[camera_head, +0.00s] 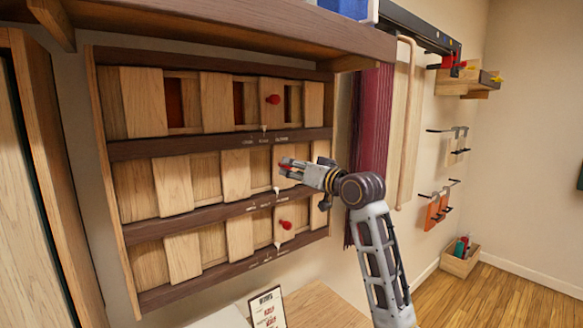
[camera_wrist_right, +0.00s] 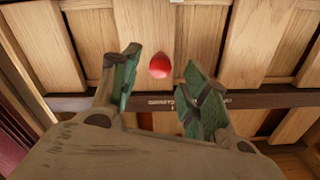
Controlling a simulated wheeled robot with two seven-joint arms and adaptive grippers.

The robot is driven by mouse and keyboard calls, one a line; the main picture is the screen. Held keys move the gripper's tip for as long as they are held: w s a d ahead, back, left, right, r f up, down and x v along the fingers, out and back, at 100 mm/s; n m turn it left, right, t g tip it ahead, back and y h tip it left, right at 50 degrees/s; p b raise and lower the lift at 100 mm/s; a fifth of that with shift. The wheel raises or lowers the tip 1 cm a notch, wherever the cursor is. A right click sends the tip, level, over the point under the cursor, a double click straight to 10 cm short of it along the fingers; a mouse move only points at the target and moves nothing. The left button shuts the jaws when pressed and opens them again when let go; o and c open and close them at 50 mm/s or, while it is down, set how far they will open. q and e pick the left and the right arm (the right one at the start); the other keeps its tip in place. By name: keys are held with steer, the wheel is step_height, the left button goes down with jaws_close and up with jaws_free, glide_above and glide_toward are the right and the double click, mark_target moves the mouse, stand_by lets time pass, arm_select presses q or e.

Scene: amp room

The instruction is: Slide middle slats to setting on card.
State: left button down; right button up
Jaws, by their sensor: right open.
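A wooden wall panel holds three rows of slats between dark rails. The middle row of slats (camera_head: 205,178) looks closed, with no dark gaps showing. My right gripper (camera_head: 283,167) is in front of this row's right end, over where its knob would be. In the right wrist view my right gripper (camera_wrist_right: 158,88) is open, and a red knob (camera_wrist_right: 159,66) shows between and beyond its green fingertips, apparently untouched. The card (camera_head: 268,308) stands at the bottom on the table; its text is too small to read. My left gripper is not in view.
The top row has a red knob (camera_head: 273,99) and dark red gaps; the bottom row has a red knob (camera_head: 286,225). Rails carry small markings and white pointers. A maroon curtain (camera_head: 370,150) hangs right of the panel. A wooden shelf (camera_head: 230,30) overhangs it.

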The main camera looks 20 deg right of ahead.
steer(key=shift+x, duration=1)
jaws_close()
